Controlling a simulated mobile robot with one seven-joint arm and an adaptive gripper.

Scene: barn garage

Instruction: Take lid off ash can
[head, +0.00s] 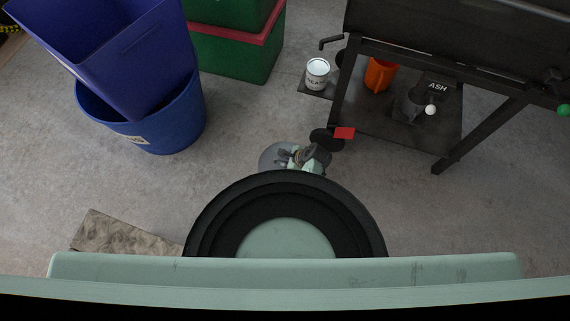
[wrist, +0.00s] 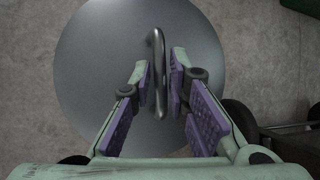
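The lid is a round grey metal disc (wrist: 105,65) with a raised bar handle (wrist: 157,75), filling the middle of the wrist view. In the head view, the lid (head: 272,158) shows just left of my gripper (head: 292,158), partly hidden by my arm. I cannot tell whether the lid touches anything below.
The black grill (head: 350,95) with its legs and low shelf stands at right. An orange container (head: 380,74) and a white labelled can (head: 317,72) are on the shelf level. Blue bins (head: 150,125) and green boxes (head: 240,50) stand at left. Concrete floor around the lid is mostly clear.

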